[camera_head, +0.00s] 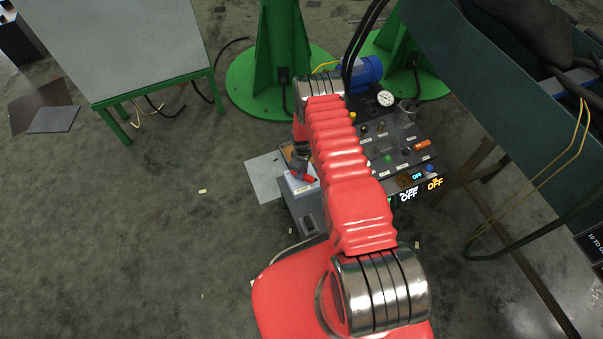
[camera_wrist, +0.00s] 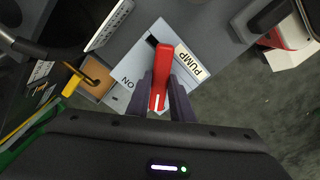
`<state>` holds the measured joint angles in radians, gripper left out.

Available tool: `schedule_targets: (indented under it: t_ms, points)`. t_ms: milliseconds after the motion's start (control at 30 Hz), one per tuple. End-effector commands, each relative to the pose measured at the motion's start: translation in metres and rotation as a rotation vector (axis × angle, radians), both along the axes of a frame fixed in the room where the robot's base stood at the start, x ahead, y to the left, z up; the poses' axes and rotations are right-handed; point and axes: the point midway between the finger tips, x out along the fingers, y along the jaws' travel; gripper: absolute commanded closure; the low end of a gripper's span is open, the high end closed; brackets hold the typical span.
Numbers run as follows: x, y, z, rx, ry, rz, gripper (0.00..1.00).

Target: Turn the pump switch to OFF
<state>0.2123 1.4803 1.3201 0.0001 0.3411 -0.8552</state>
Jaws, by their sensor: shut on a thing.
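The pump switch (camera_wrist: 160,72) is a red lever with a white mark near its lower end, on a light plate (camera_wrist: 141,62) labelled PUMP, with ON to the lever's left. In the wrist view the lever runs nearly upright, its marked end toward my gripper. My gripper (camera_wrist: 162,93) is shut on the lever, one dark finger on each side. In the head view the red switch (camera_head: 308,179) shows on top of a grey box, with my gripper (camera_head: 302,164) at it, partly hidden by my arm. No OFF label by the lever is readable.
A sloped control panel (camera_head: 400,150) with several knobs and a gauge (camera_head: 386,98) stands right of my arm. Its lit displays (camera_head: 408,195) read OFF. Open floor lies left.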

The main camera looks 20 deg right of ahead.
Motion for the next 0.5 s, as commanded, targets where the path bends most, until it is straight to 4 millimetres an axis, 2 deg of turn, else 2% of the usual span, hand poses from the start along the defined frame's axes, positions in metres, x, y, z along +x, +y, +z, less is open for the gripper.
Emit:
schedule_targets:
  t_ms: [500]
  points:
    - [-0.0007,-0.0003,-0.0003,0.000,0.001,0.489,1.00]
